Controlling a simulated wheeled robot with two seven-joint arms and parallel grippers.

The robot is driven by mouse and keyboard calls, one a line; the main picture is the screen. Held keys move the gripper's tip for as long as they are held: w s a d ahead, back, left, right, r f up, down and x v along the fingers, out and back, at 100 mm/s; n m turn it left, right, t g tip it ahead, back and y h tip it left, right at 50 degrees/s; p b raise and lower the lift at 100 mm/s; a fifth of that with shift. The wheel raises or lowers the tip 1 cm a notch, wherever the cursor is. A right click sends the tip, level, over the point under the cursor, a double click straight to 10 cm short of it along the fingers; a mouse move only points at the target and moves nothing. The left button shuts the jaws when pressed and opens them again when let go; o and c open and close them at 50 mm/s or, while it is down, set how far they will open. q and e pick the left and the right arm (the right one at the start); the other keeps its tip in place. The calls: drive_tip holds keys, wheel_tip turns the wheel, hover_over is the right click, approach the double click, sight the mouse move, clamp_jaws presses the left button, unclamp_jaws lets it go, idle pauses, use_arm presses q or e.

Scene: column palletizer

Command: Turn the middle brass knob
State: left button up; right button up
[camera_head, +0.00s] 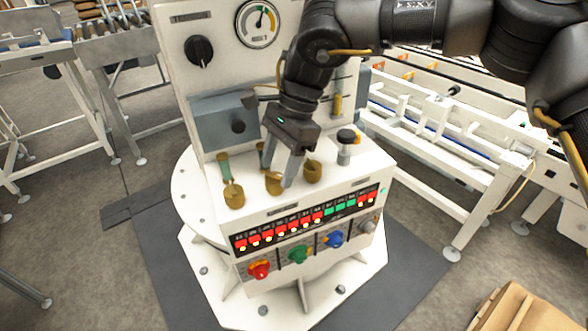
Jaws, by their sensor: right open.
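Several brass knobs stand on the sloped top of the white control console (213,211). The left brass knob (234,194) has a green lever beside it. The middle brass knob (273,184) is partly hidden by my right gripper. The right brass knob (313,172) is just right of the fingers. My right gripper (278,173) points down, open, with its fingers around or just beside the middle knob; I cannot tell whether they touch it. My left gripper is not in view.
A grey box with a black knob (238,126) and an upright panel with a gauge (259,23) stand behind. A black-capped post (345,147) is at the right of the top. Red, green and blue knobs line the front. White conveyors (429,116) flank the console.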

sight(275, 180)
drive_tip(key=shift+d+f, duration=0.15)
drive_tip(key=shift+f, duration=1)
drive_tip(key=shift+a, duration=0.2)
drive_tip(key=shift+s+a+r, duration=0.2)
drive_tip(key=shift+s+a, duration=0.1)
drive_tip(key=shift+a, duration=0.1)
drive_tip(key=c, duration=0.4)
drive_tip(key=shift+w+f, duration=0.1)
drive_tip(key=shift+f, duration=0.05)
drive_tip(key=c, duration=0.6)
